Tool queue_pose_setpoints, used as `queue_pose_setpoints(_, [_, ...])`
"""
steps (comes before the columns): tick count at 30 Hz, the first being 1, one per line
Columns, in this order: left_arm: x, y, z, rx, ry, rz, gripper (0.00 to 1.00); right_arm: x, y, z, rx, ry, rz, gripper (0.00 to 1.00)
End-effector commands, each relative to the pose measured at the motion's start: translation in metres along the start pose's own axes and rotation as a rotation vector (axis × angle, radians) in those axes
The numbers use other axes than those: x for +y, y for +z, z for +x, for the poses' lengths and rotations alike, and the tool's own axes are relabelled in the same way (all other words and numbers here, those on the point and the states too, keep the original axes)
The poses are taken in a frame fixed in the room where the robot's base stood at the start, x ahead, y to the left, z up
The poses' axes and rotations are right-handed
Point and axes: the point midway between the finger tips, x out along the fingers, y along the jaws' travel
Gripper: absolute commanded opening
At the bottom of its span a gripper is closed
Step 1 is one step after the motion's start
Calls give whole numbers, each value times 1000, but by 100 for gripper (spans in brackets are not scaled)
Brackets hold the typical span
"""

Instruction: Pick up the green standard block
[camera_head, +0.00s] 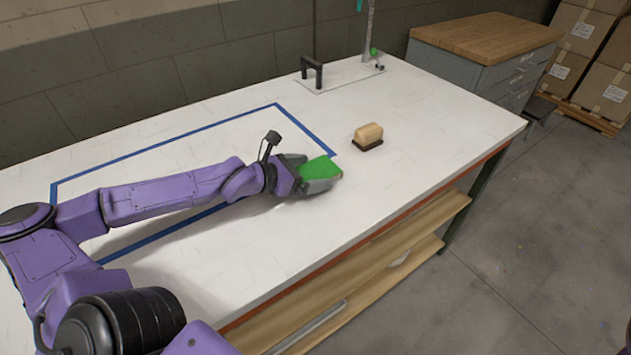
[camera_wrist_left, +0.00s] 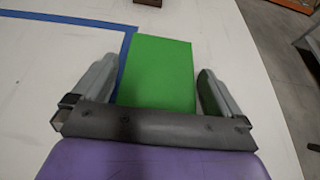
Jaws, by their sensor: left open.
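The green standard block (camera_head: 321,168) lies on the white table near the corner of the blue tape outline. In the left wrist view the green block (camera_wrist_left: 158,72) sits between the two fingers, with a gap on each side. My left gripper (camera_head: 318,175) is open around the block; in the left wrist view the gripper (camera_wrist_left: 157,88) shows both fingers apart, and the block's near end is hidden by the gripper body. My right gripper is not in view.
A wooden-handled brush (camera_head: 368,134) lies to the right of the block. A black-handled fixture (camera_head: 312,72) stands at the table's back edge. A blue tape rectangle (camera_head: 165,147) marks the table (camera_head: 440,110). The table's right part is mostly clear.

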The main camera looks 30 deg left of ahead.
Motion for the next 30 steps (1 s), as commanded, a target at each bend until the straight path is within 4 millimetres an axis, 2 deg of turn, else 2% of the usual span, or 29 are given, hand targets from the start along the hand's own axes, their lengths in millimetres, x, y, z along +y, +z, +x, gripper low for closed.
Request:
queue_pose_setpoints(1, [0,-3,6,0,-1,3,100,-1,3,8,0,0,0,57])
queue_pose_setpoints(8, [0,0,7,0,1,-2,100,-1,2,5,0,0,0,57])
queue_pose_setpoints(11, [0,0,7,0,1,-2,71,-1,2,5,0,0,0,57])
queue_pose_setpoints(12, [0,0,7,1,1,-2,58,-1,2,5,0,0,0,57])
queue_pose_setpoints(23, [0,4,5,1,1,-3,57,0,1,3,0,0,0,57])
queue_pose_setpoints(26, [0,15,1,0,1,-3,57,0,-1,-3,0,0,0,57])
queue_pose_setpoints(29, [0,34,-7,-1,0,-4,57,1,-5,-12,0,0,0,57])
queue_pose_setpoints(30, [-1,40,-16,-2,1,-9,57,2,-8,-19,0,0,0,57])
